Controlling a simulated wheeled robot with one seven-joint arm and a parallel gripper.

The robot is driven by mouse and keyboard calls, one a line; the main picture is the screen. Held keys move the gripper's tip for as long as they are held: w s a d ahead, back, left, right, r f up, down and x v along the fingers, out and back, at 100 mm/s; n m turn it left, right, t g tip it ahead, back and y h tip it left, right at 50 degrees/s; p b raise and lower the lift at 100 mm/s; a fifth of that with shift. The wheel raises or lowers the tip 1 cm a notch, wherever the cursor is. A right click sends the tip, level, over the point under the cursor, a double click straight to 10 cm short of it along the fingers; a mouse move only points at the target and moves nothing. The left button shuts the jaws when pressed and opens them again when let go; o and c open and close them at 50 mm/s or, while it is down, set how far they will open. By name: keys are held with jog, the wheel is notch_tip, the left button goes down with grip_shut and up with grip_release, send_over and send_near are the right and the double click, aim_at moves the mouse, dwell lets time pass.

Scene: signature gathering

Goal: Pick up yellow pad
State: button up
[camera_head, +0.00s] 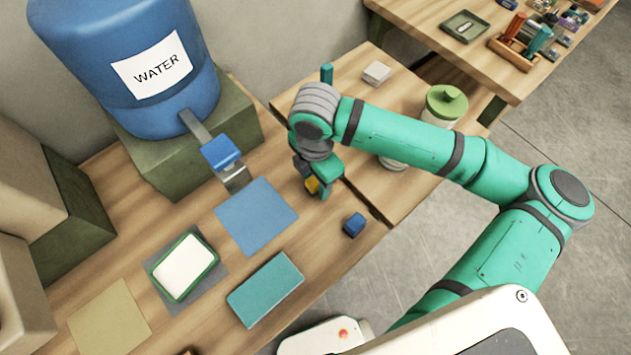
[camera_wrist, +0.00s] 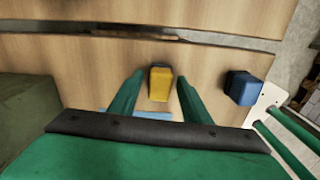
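The yellow pad (camera_wrist: 160,87) is a small block on the wooden table. In the wrist view it shows between the two green fingers of my gripper (camera_wrist: 157,92), with a gap on each side. In the head view only a small part of the yellow pad (camera_head: 312,185) shows; my gripper (camera_head: 318,180) hides the rest. My gripper is open and points down at the pad. I cannot tell how far the fingertips are above the table.
A small blue block (camera_head: 354,224) stands right of the pad, near the table's edge. A blue mat (camera_head: 256,216) lies to the left, below the water tank's tap (camera_head: 222,155). A teal pad (camera_head: 265,289) and a green-framed white tray (camera_head: 183,267) lie nearer.

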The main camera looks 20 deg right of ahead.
aim_at(316, 180)
jog(key=c, duration=0.8)
notch_tip(316, 180, up, 10)
jog(key=shift+o, duration=0.5)
